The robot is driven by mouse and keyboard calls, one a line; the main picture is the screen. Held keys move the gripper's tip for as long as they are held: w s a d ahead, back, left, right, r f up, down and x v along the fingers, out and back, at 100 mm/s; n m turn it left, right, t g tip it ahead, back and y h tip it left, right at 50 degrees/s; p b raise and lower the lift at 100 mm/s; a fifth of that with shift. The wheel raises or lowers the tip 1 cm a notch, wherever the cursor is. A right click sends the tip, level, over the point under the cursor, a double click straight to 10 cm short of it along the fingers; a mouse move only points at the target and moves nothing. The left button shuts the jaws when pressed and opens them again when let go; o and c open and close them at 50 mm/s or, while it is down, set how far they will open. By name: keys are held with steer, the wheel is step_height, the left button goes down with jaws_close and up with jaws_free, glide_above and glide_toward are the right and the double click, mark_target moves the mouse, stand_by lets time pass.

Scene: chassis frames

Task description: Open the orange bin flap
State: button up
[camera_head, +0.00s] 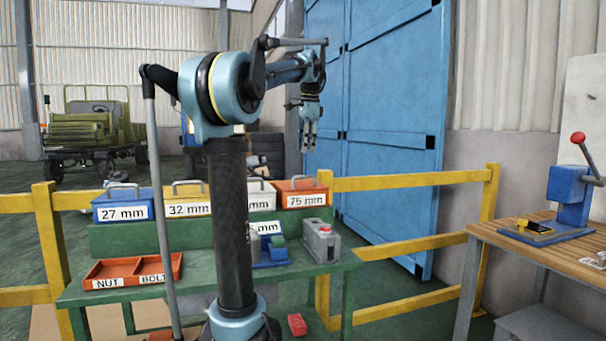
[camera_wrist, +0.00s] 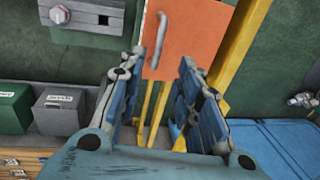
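The orange bin (camera_head: 302,197), labelled 75 mm, stands at the right end of a row of bins on the green bench. A grey handle (camera_head: 298,180) sits on its top. In the wrist view its orange top (camera_wrist: 188,38) lies beyond my fingers, with the grey handle (camera_wrist: 157,45) near its left side. My gripper (camera_head: 310,146) hangs above the bin, fingers pointing down. In the wrist view my gripper (camera_wrist: 163,65) is open, with a clear gap between its fingers. The handle shows near the gap; whether it touches a finger cannot be told.
A blue bin (camera_head: 123,206), a yellow bin and a partly hidden white bin stand to the left. A red NUT and BOLT tray (camera_head: 130,270) lies on the green bench (camera_head: 320,262). Yellow railing (camera_head: 410,180) runs behind. A wooden table (camera_head: 560,245) with a press is at right.

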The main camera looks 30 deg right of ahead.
steer(key=f, duration=0.3)
steer(key=w+f, duration=0.1)
steer(key=f, duration=0.3)
steer(key=w+f, duration=0.1)
steer(key=f, duration=0.2)
steer(key=shift+d+f, duration=0.2)
steer(key=shift+f, duration=0.05)
steer(key=shift+c, duration=0.5)
jaws_close()
